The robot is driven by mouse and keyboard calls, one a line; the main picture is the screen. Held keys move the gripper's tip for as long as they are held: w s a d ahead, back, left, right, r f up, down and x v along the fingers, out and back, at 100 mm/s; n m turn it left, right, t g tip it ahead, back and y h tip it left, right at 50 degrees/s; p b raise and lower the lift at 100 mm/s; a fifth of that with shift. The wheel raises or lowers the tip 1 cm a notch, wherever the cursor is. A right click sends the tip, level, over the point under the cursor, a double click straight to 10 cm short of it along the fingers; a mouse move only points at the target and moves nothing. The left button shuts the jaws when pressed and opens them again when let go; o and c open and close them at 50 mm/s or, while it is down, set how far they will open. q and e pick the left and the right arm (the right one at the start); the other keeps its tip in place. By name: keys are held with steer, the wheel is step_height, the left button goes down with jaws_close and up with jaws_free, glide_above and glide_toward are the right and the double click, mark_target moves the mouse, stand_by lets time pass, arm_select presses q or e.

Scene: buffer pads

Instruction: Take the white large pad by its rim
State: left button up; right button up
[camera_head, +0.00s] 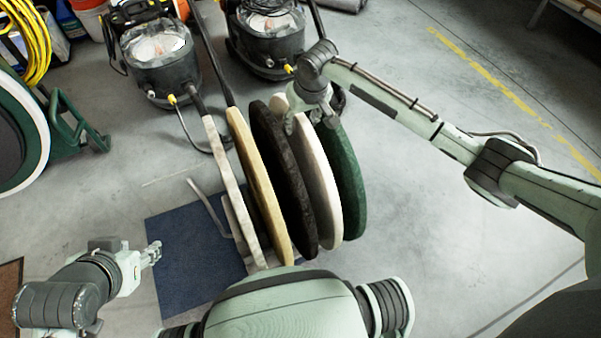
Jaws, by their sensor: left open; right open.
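Several round pads stand upright side by side on a rack. A white pad (321,190) stands between a black pad (284,180) and a green pad (347,185). A cream pad (259,187) and another whitish pad (228,180), seen nearly edge-on, stand further left. My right gripper (309,119) is open at the upper rim of the white pad beside the green one; its fingers appear around the rim, but contact is unclear. My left gripper (154,253) is open and empty, low at the left, apart from the pads.
A blue mat (185,265) lies under the rack's left side. Two floor machines (160,65) (268,38) with long handles stand behind the pads. A green cart (75,125) stands at the left. The floor at right is clear.

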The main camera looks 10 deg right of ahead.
steer(key=x, duration=0.3)
steer(key=shift+w+f+b, duration=0.15)
steer(key=shift+w+b, duration=0.05)
steer(key=shift+b, duration=0.15)
steer(key=shift+w+f, duration=0.1)
steer(key=shift+f, duration=0.2)
arm_select(q)
steer(key=w+d+r+t, duration=0.1)
steer(key=w, duration=0.1)
steer(key=w+d+r+t+h, duration=0.1)
steer(key=d, duration=0.1)
steer(key=shift+w+d+r, duration=0.15)
steer(key=shift+w+d, duration=0.15)
steer(key=shift+w, duration=0.1)
arm_select(e)
jaws_close()
